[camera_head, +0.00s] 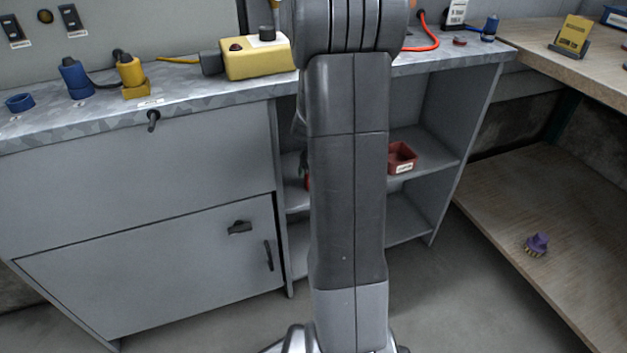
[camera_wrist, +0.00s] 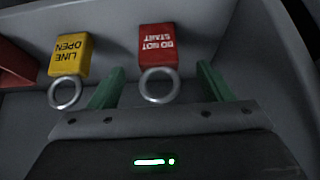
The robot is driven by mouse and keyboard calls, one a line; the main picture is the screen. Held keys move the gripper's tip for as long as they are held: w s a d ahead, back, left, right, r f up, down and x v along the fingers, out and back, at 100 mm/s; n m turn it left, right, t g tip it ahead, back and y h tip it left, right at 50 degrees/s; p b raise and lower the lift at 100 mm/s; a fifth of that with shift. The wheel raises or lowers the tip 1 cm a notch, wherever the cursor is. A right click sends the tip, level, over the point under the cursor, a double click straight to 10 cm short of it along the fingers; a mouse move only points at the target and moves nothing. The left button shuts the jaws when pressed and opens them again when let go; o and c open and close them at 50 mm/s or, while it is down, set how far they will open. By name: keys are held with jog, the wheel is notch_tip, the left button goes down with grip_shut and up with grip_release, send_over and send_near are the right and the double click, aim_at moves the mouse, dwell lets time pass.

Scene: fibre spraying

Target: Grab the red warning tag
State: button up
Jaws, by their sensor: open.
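The red warning tag (camera_wrist: 158,44), lettered "DO NOT START", lies on a grey surface at the top middle of the wrist view. The text reads upside down. Its metal ring (camera_wrist: 159,98) points towards my gripper. My gripper (camera_wrist: 158,76) is open, with one green finger on each side of the ring and nothing held. I cannot tell whether the fingers touch anything. In the head view my arm hides most of that area; small bits of green and red show at its left edge inside the shelf.
A yellow "LINE OPEN" tag (camera_wrist: 72,55) with a ring lies just left of the left finger. A red bin (camera_head: 402,157) stands on the middle shelf. Grey walls enclose the compartment. A yellow control box (camera_head: 257,62) sits on the counter above.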

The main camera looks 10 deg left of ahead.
jog(key=b+x, duration=0.2)
jog(key=x, duration=0.4)
jog(key=shift+d, duration=0.1)
jog(key=shift+r, duration=0.15)
jog(key=c, duration=1.1)
